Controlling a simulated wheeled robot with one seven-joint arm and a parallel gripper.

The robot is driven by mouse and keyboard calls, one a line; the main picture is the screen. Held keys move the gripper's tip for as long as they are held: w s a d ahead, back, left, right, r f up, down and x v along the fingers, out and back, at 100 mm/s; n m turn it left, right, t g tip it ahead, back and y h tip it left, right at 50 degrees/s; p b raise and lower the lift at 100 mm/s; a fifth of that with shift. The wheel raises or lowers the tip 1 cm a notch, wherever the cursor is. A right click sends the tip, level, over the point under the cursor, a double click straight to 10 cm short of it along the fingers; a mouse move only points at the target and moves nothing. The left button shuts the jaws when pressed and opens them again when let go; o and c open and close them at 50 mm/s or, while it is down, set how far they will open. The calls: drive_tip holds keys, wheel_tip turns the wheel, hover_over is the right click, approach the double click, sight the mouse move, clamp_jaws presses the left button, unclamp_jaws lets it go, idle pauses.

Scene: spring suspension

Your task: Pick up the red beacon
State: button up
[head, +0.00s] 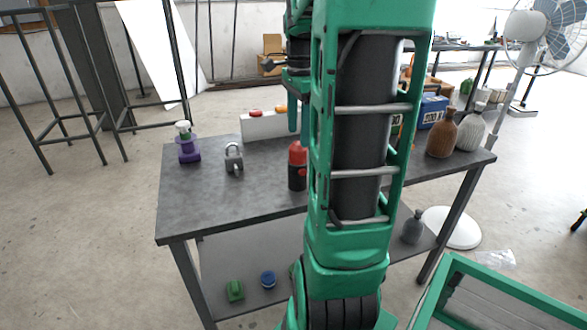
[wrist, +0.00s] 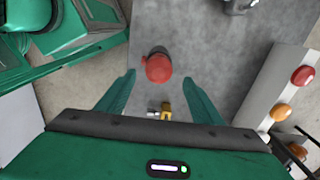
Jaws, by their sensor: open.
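The red beacon appears to be the upright cylinder with a red top and black lower body (head: 297,168) on the grey table. The wrist view shows its round red top (wrist: 158,68) from above. My gripper (wrist: 159,80) is open, its two green fingers apart, with the red top showing between and just beyond the fingertips. I see no contact. In the head view my arm hides most of the gripper and stands just right of the beacon.
A white block (head: 270,125) with red and orange domes stands behind the beacon. A padlock (head: 233,158) and purple object (head: 187,148) stand left. Brown (head: 441,138) and pale bottles (head: 470,130) stand right. The table's (head: 195,208) front left is clear.

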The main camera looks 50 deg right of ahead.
sight(297, 143)
drive_tip(key=shift+a+f, duration=0.2)
drive_tip(key=shift+f, duration=3.1)
drive_tip(key=shift+c, duration=0.3)
clamp_jaws()
